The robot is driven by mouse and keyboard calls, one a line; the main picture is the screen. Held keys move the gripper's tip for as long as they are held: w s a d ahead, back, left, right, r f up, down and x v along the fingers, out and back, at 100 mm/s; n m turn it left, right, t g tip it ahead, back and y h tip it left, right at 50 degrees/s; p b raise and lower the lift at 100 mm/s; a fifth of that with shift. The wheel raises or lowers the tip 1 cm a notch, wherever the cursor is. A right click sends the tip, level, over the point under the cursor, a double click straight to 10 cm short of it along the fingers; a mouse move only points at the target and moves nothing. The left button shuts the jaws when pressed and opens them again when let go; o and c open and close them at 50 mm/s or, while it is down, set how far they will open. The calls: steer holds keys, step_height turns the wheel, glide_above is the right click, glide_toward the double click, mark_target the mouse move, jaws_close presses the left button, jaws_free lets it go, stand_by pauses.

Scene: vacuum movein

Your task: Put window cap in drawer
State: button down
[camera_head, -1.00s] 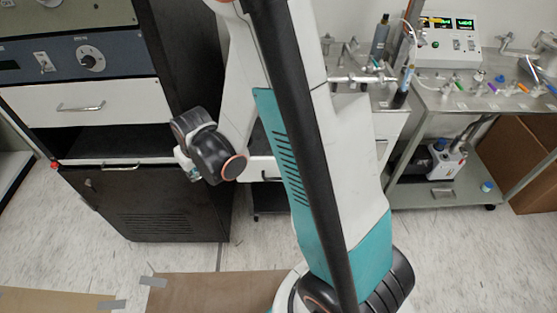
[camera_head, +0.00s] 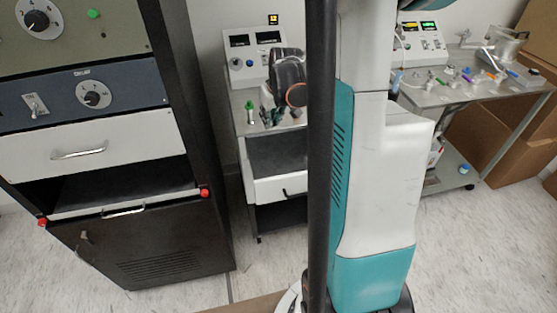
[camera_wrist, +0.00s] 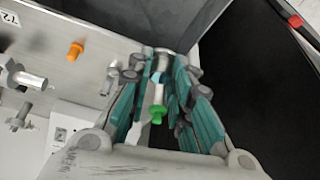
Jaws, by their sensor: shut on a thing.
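My gripper (camera_wrist: 165,70) has teal fingers and is closed on a small pale-blue and silvery piece, the likely window cap (camera_wrist: 161,76), partly hidden by the fingers. In the head view my gripper (camera_head: 271,117) is over the small cart's top, behind the rack, and the held piece is too small to make out. The black rack has a closed white drawer (camera_head: 98,143) with a metal handle, above an open dark bay. The cart has a white drawer (camera_head: 268,190) with a black handle; my arm hides its right side.
The tall black rack (camera_head: 205,235) stands at left, with red-tipped rails at its bay. A green-topped item (camera_head: 249,106) stands on the cart near my gripper. A metal table (camera_head: 470,91) with fittings is at right, with cardboard boxes (camera_head: 495,135) behind. Floor between is clear.

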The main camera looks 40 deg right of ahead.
step_height(320, 180, down, 19)
steer(key=b, duration=0.6)
steer(key=shift+b, duration=0.3)
steer(key=shift+f, duration=0.15)
steer(key=c, duration=1.4)
jaws_free()
steer(key=shift+c, duration=0.2)
steer(key=shift+r, duration=0.2)
steer(key=shift+s+r, duration=0.1)
steer(key=shift+r, duration=0.2)
steer(key=p+v, duration=0.4)
steer(key=v, duration=0.7)
steer(key=shift+r, duration=0.2)
steer(key=shift+a, duration=0.1)
